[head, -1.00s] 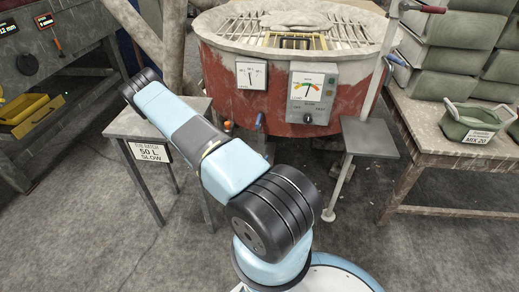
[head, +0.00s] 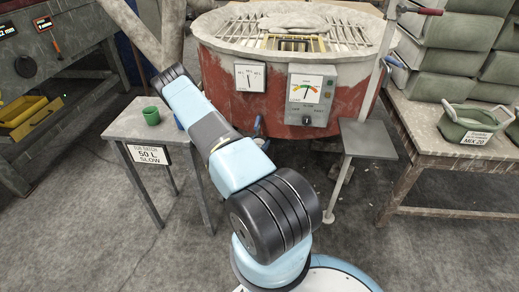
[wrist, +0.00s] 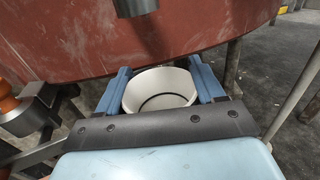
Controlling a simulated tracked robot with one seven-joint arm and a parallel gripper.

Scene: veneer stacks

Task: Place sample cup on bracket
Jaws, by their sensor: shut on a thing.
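The sample cup, a pale round cup (wrist: 160,92), sits between the two blue fingers of my gripper (wrist: 162,88) in the wrist view. My gripper is shut on it, and the cup's open mouth shows, with no contents that I can make out. In the head view my arm hides the gripper and the cup. A flat grey square plate (head: 367,138), which looks like the bracket, stands in front of the red mixer drum at its right. I cannot make out this plate in the wrist view.
The red mixer drum (head: 222,77) fills the back, and its wall also shows close ahead in the wrist view (wrist: 215,30). A bench with tubs (head: 440,150) is at right.

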